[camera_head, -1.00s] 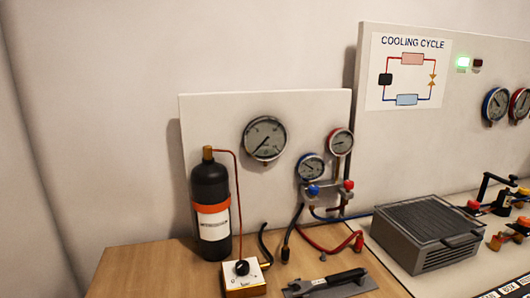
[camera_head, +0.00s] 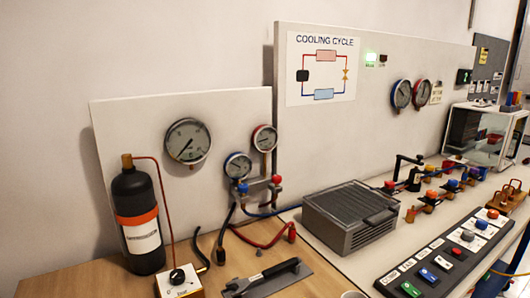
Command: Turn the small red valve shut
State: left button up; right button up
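A small red valve knob (camera_head: 277,180) sits on the right side of the gauge manifold, below the red-rimmed gauge (camera_head: 264,138). A blue knob (camera_head: 243,188) sits at the manifold's left, below the blue-rimmed gauge (camera_head: 238,166). I cannot tell from here how far the red knob is turned. Other small red knobs show on the fittings along the bench at the right, such as one by the grey finned unit (camera_head: 389,185). Neither of my grippers is in view.
A black cylinder (camera_head: 135,195) with an orange band stands at the left, beside a box with a black knob (camera_head: 179,280). A flat black-handled tool (camera_head: 268,279) lies in front on the wooden table. Red, blue and black hoses hang below the manifold. A button panel (camera_head: 450,252) lies at the right.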

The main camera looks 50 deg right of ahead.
aim_at(277, 180)
jog(key=k, duration=0.5)
jog(key=u, duration=1.35)
jog(key=i, duration=0.4)
jog(key=z, duration=2.95)
